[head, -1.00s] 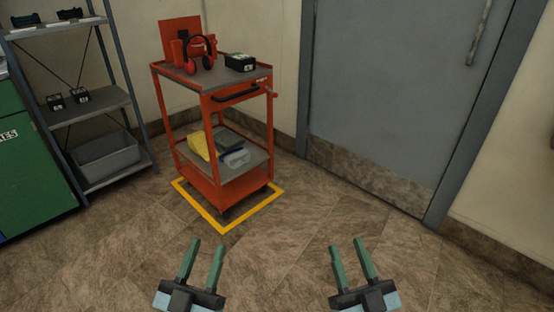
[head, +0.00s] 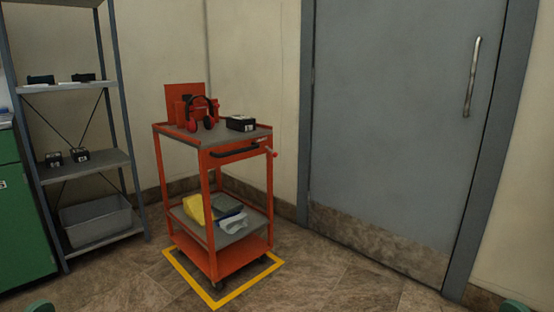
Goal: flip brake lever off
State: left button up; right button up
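An orange-red cart (head: 233,259) with grey shelves stands left of the centre in the head view. A small red lever (head: 271,153) sticks out at the right end of its top, beside the dark handle (head: 235,152). It is too small to tell its exact setting, and no marking on it can be read. Neither of my grippers shows now. Only a small rounded green part of mine is visible in each lower corner. Nothing of mine touches the cart.
Red earmuffs (head: 202,113) and a black box (head: 241,124) sit on the cart top. A yellow floor outline (head: 233,295) surrounds the cart. A shelf rack (head: 87,165) stands left and a grey door (head: 400,120) right. The floor before the door is clear.

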aim_at(275, 154)
jog(key=z, duration=0.25)
jog(key=i, duration=0.65)
jog(key=z, duration=0.35)
jog(key=i, duration=2.2)
jog(key=u, duration=0.45)
